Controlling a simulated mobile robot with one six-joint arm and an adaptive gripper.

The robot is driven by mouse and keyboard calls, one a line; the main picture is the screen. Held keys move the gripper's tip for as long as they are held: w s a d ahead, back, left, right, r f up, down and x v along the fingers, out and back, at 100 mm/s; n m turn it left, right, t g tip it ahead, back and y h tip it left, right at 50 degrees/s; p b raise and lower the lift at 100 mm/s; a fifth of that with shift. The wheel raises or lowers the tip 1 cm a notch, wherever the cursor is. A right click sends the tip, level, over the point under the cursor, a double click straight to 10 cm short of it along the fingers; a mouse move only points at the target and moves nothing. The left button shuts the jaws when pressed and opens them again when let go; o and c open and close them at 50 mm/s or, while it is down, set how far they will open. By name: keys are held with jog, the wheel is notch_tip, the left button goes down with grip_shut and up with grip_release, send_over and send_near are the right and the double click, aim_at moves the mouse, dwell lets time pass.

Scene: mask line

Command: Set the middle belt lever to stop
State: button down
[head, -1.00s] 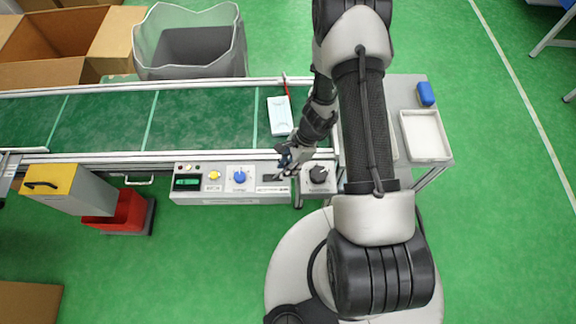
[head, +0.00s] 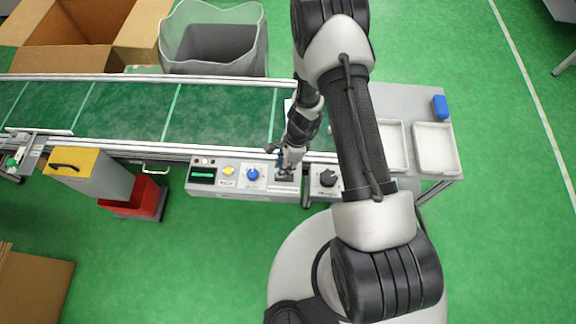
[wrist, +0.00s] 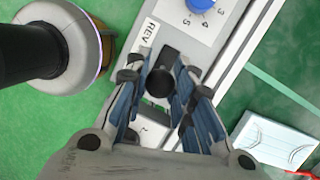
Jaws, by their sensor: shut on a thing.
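The middle belt lever shows in the wrist view as a black round knob (wrist: 159,84) on a dark slot. In the head view it is hidden by my gripper (head: 285,168), which is down at the control panel (head: 240,187). In the wrist view the blue-padded fingers of my gripper (wrist: 161,92) are on both sides of the knob, shut on it. A REV label (wrist: 146,33) is at one end of the slot. The label at the other end is mostly covered by the fingers.
A blue dial (head: 253,174) and a yellow button (head: 228,171) are left of the lever; a black rotary knob (head: 328,178) is right. The green conveyor (head: 125,110) runs behind the panel. A white-and-blue pack (wrist: 273,142) lies on the belt.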

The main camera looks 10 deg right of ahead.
jog(key=shift+w+a+r, duration=0.1)
jog(key=shift+w+a, duration=0.05)
jog(key=shift+a, duration=0.05)
jog(key=c, duration=1.8)
grip_release()
jog(key=shift+c, duration=0.2)
jog(key=o, duration=0.5)
jog(key=shift+d, duration=0.1)
jog(key=s+v, duration=0.1)
jog(key=v, duration=1)
jog(key=shift+w+r, duration=0.45)
jog(key=shift+d, duration=0.1)
